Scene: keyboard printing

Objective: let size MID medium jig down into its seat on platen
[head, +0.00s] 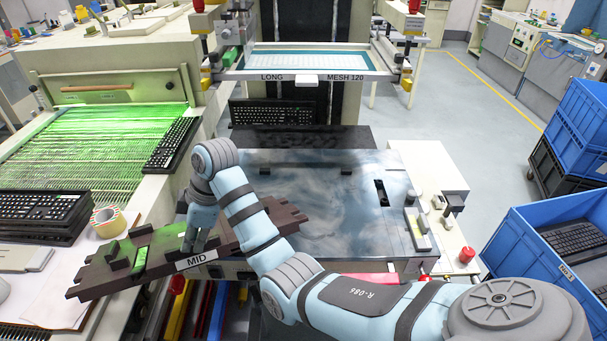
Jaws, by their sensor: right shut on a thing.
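The medium jig (120,268) is a long dark brown bar with notched edges and a white label reading MID. My right gripper (192,246), at the end of the blue arm from the right, is shut on it near the label. The jig lies slanted in the picture, its left end lower and out past the platen's left side. The platen (320,210) is a shiny blue-grey plate. The jig's right part is in front of the platen's left front area and partly behind my arm; whether they touch I cannot tell. My left gripper is not in view.
A screen frame (262,75) labelled LONG MESH 120 hangs above the platen's back. A keyboard (270,113) lies behind the platen. At left are a green-lit conveyor (95,150), stacked keyboards (40,208) and a tape roll (108,222). Blue crates (520,250) stand at right.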

